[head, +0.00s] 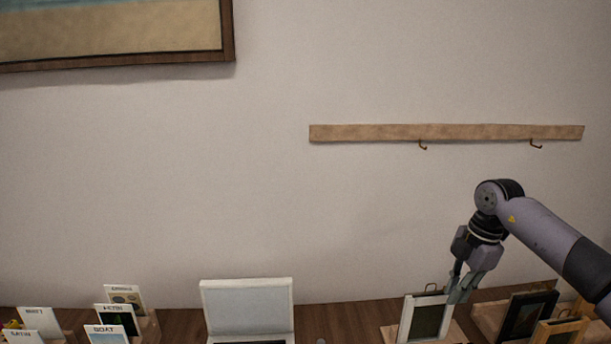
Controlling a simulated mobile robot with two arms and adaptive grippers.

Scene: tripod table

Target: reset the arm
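My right arm comes in from the right, and my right gripper (456,296) points down. Its fingertips are at the upper right corner of a white-framed picture (407,321) with a dark green panel and a thin loop on top. The fingers converge towards their tips. I cannot tell whether they touch or grip the frame. My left gripper is not in view.
A wooden rail (370,132) with two hooks is on the wall above. Dark and light wooden frames (525,315) stand right of the gripper. An open white box (248,298) and several labelled cards (125,295) stand on the wooden tabletop (345,318). The wall space between is clear.

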